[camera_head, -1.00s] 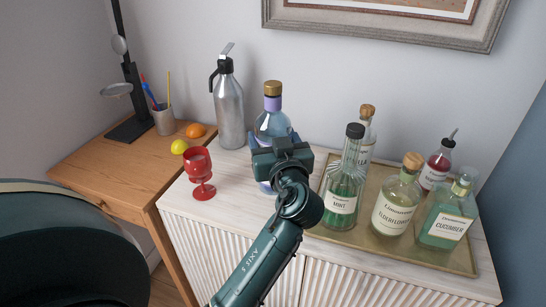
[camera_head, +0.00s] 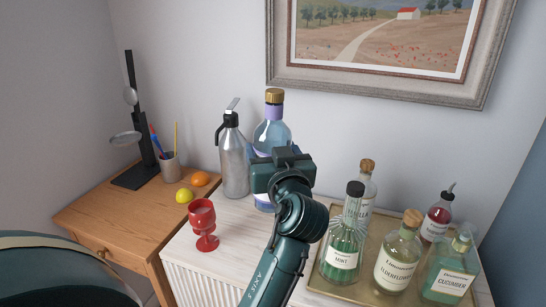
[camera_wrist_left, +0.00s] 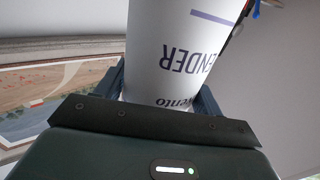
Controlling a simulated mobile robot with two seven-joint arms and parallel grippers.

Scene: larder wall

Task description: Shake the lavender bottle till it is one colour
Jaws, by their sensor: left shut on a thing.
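The lavender bottle (camera_head: 272,130) has a gold-brown stopper, a purple collar and clear bluish glass at the shoulder. It is upright or nearly so behind my left gripper (camera_head: 275,158), which is shut on it and hides much of its body. In the left wrist view, the bottle's white label (camera_wrist_left: 180,45) shows "ENDER" upside down between the fingers of my left gripper (camera_wrist_left: 162,88). How evenly the contents are coloured cannot be told. My right gripper is not in view.
A steel siphon (camera_head: 234,160) stands close left of the bottle, with a red goblet (camera_head: 203,222) in front. A gold tray (camera_head: 375,245) at right holds several bottles. A picture frame (camera_head: 375,90) hangs behind. A wooden desk (camera_head: 120,215) stands left.

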